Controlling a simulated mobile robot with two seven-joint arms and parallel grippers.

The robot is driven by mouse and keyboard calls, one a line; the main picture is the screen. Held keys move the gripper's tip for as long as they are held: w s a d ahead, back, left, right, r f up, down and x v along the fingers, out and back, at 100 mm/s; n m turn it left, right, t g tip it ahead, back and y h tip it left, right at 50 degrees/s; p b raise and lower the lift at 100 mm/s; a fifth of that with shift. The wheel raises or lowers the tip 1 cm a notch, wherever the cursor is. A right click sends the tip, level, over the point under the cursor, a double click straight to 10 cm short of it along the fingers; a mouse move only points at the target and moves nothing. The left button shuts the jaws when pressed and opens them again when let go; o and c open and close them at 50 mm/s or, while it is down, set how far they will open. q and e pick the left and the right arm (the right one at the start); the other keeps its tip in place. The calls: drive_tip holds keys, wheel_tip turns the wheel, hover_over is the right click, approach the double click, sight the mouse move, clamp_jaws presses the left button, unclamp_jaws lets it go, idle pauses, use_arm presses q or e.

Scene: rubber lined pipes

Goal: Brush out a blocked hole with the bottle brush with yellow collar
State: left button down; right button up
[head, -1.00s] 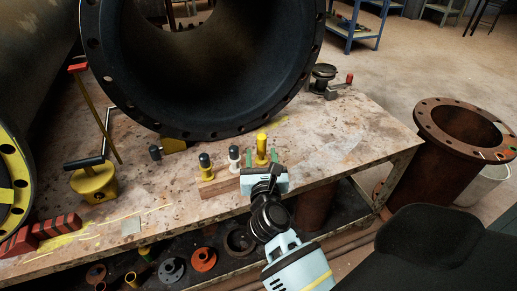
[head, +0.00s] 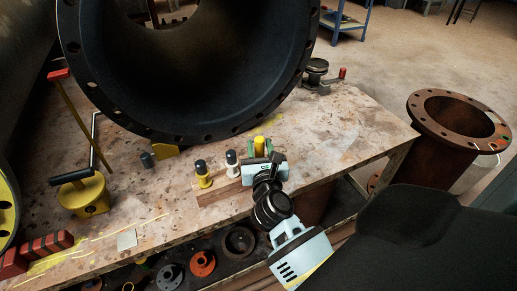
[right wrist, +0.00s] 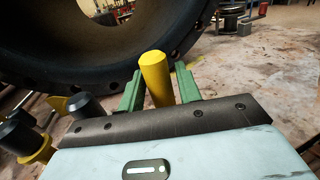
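A wooden block (head: 218,193) on the bench holds three upright tools in a row. The left one has a black handle and a yellow collar (head: 204,181); it also shows at the left of the right wrist view (right wrist: 38,152). The middle one has a black top and white collar (head: 232,170). The right one has a plain yellow handle (head: 260,144). My right gripper (right wrist: 158,88) has its green fingers on either side of this yellow handle, with narrow gaps showing. Bristles are hidden. The big black pipe's flange (head: 125,117) has several holes; I cannot tell which is blocked. My left gripper is out of view.
Red blocks (head: 40,250) lie at the front left. A black vise-like device (head: 316,75) stands at the back right. The bench right of the block is clear.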

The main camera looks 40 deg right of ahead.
drive_tip(key=shift+w, duration=0.1)
clamp_jaws()
drive_tip(key=shift+r, duration=0.1)
drive_tip(key=shift+r+p, duration=0.3)
drive_tip(key=shift+r, duration=0.05)
wheel_tip(320, 180, up, 8)
drive_tip(key=p, duration=0.4)
drive_tip(key=shift+r, duration=0.55)
